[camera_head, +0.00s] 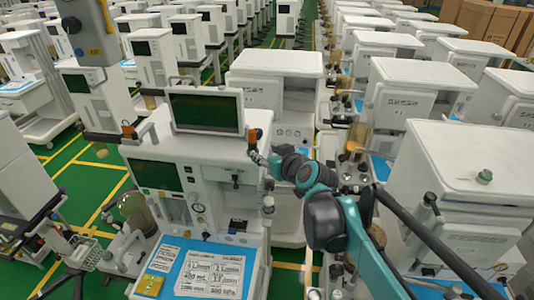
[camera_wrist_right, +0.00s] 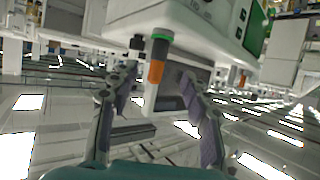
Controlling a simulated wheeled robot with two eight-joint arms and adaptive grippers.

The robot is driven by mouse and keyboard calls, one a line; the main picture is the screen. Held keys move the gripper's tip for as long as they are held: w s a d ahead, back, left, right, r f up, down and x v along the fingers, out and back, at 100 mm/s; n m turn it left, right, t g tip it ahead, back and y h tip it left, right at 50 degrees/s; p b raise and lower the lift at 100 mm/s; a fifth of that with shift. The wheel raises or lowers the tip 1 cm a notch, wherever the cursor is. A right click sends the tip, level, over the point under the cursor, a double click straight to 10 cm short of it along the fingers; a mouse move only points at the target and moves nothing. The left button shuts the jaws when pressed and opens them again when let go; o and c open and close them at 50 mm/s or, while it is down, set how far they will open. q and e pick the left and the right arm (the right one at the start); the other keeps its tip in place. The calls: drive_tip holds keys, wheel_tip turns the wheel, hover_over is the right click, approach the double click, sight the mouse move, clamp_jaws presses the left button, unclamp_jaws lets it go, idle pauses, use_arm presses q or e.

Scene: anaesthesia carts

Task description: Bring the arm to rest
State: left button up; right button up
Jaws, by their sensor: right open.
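My right arm, teal and black, comes in from the lower right of the head view. Its gripper (camera_head: 259,155) is close to the upper right side of the front white anaesthesia cart (camera_head: 200,152), just below a small orange-and-black part (camera_head: 253,136) beside the screen. In the wrist view the two fingers of the right gripper (camera_wrist_right: 158,80) are spread apart. An orange part with a green ring (camera_wrist_right: 158,58) shows between and beyond them. I cannot tell whether a finger touches it. Nothing is seen held. My left gripper is not in view.
The cart carries a dark screen (camera_head: 206,109) on top and printed sheets on a blue mat (camera_head: 166,263) below. More white carts (camera_head: 470,165) stand close on the right, and rows of them behind. Green floor with yellow lines (camera_head: 84,170) is open at left.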

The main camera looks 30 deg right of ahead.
idle(0.4)
drive_tip(key=s+a+f+g+b, duration=0.2)
drive_tip(key=s+a+f+b, duration=0.2)
drive_tip(key=f+b, duration=0.5)
drive_tip(key=s+a+f+g+b, duration=0.2)
drive_tip(key=s+f+b, duration=0.6)
drive_tip(key=f, duration=1.2)
drive_tip(key=s+a+f+g+b, duration=0.2)
drive_tip(key=s+a+f+b, duration=0.4)
drive_tip(key=f+b, duration=0.5)
wheel_tip(320, 180, down, 4)
drive_tip(key=shift+s+a+r+n+g+y, duration=0.1)
drive_tip(key=shift+s+a+n+g+y, duration=0.2)
drive_tip(key=shift+a+y, duration=0.15)
